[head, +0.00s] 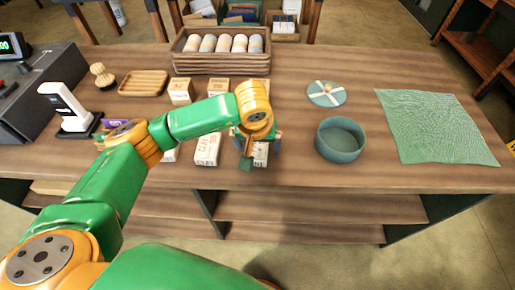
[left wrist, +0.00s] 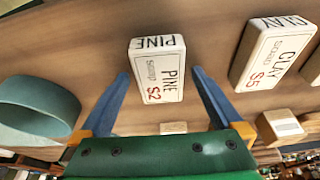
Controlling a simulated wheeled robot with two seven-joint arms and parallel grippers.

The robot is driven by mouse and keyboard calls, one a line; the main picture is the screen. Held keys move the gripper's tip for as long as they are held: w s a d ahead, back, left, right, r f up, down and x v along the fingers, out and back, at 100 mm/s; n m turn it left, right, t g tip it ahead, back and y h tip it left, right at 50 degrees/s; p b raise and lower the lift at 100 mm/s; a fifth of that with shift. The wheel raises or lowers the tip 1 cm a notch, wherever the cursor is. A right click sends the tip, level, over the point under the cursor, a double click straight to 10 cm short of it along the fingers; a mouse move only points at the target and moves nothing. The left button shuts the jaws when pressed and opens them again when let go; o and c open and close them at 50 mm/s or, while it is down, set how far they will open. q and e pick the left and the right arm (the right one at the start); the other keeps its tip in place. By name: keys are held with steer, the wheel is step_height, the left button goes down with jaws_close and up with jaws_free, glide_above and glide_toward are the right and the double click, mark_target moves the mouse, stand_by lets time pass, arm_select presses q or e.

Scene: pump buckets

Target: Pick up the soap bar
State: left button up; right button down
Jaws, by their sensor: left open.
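A white boxed soap bar labelled PINE, $2 (left wrist: 158,75) lies on the wooden counter between the spread blue fingers of my left gripper (left wrist: 160,85). The fingers flank its lower part, with a gap showing on each side. In the head view my left gripper (head: 254,143) points down over the front of the counter and partly covers the PINE bar (head: 261,158). A second bar labelled CLAY, $5 (left wrist: 273,50) lies beside it, apart from the fingers; it also shows in the head view (head: 207,149). My right gripper is out of view.
A teal round container (head: 340,139) stands to the right, its lid (head: 326,94) behind it and a green cloth (head: 436,127) farther right. Cardboard-coloured boxes (head: 181,91) stand behind the bars. A wooden crate (head: 221,63) of rounded bars and a soap dish (head: 144,83) are at the back.

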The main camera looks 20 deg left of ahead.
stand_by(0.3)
arm_select(q)
steer(key=c, duration=1.5)
